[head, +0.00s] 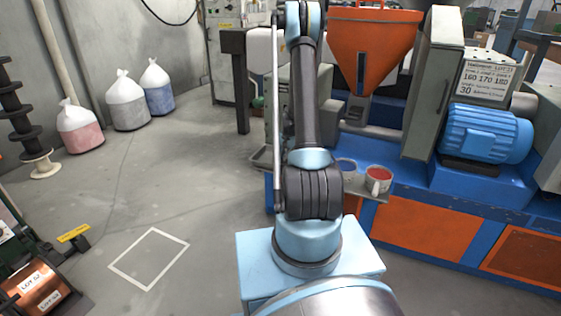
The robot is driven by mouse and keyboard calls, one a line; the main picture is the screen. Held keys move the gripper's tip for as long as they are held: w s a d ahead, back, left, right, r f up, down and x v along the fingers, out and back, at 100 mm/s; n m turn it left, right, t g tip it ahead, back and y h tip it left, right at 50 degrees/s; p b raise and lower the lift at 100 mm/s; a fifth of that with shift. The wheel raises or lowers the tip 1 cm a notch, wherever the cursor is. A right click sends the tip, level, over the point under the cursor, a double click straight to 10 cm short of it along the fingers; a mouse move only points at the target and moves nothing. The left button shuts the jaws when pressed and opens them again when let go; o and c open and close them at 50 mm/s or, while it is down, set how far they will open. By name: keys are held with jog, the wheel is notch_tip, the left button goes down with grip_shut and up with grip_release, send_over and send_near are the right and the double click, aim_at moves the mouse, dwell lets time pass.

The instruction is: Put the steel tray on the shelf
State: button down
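I cannot make out a steel tray for certain. A grey flat edge (259,160) shows just left of my arm, and I cannot tell whether it is a tray or part of the machine. A small grey ledge (372,191) juts from the machine right of my arm, with a mug of red contents (378,178) and a second mug (346,166) partly behind the arm. I cannot tell whether this ledge is the shelf. My arm rises up the middle of the view and hides what is behind it. My gripper is not in view.
A blue and orange machine with an orange hopper (372,42) and blue motor (486,134) fills the right. Several white-topped bags (127,106) stand by the left wall. A copper spool (36,290) is at lower left. Floor around the white marked square (148,258) is clear.

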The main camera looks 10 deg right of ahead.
jog(key=c, duration=1.8)
grip_release()
